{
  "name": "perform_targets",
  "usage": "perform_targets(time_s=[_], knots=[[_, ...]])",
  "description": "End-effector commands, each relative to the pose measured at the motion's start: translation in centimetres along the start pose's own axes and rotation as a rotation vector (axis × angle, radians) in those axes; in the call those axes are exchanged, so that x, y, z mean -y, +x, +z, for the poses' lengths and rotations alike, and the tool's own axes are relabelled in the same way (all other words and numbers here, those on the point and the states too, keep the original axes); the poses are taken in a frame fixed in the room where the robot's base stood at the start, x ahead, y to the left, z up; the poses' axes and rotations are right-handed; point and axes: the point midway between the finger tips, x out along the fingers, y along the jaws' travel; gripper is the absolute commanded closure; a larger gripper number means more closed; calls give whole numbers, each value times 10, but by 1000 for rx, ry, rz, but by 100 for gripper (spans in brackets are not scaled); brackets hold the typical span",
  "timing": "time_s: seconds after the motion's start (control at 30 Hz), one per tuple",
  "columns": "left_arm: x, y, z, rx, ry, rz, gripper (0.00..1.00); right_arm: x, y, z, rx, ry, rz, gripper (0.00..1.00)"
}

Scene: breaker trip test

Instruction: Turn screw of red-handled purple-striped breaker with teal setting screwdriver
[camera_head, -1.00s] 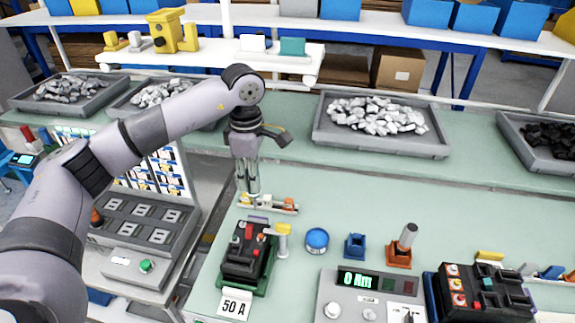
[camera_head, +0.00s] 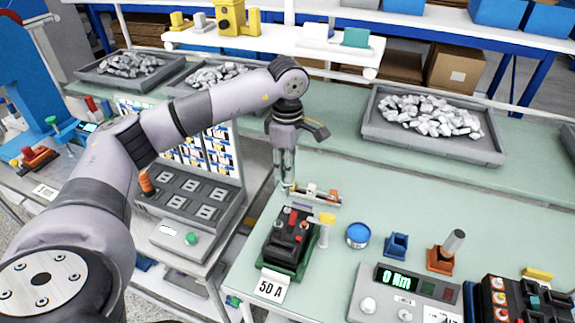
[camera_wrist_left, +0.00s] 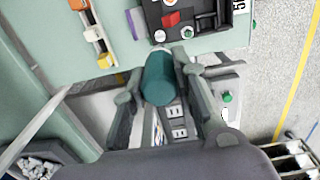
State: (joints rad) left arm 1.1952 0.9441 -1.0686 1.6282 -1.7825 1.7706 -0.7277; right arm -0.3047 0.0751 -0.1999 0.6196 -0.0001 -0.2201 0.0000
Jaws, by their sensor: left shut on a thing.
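My left gripper (camera_head: 287,187) points down behind the breaker, close to the small rack. In the left wrist view my left gripper (camera_wrist_left: 160,80) is shut on the teal handle of the screwdriver (camera_wrist_left: 160,78), which hides its own shaft and tip. The black breaker (camera_head: 283,240) sits on a green base, with a red handle and a purple stripe at its back edge. In the left wrist view the breaker (camera_wrist_left: 205,8) is at the top, with its red handle (camera_wrist_left: 171,19) and purple stripe (camera_wrist_left: 136,24) visible. The screwdriver is apart from the breaker. My right gripper is out of view.
A small rack (camera_head: 318,196) stands just right of the gripper. A "50 A" card (camera_head: 272,284) is in front of the breaker. A yellow-topped post (camera_head: 326,225), blue round tin (camera_head: 357,236), blue holder (camera_head: 396,246) and meter reading 0 Nm (camera_head: 385,300) are to the right.

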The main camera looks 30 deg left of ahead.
Motion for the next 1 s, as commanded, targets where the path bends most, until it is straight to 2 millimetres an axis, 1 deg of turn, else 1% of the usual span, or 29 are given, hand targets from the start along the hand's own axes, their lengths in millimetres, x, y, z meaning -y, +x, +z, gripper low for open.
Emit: perform_targets(time_s=[0.03, 0.17, 0.5, 0.7, 1.0], knots=[[0, 7, 0, 0, 0, 0, 100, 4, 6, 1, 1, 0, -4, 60], [0, 18, 0, 0, 0, 0, 100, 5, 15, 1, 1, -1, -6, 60], [0, 42, 0, 1, 0, 0, 100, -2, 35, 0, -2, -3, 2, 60], [0, 46, 0, 1, 0, 1, 100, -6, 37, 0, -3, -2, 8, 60], [0, 45, 0, 0, 0, 0, 100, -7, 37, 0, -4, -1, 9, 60]])
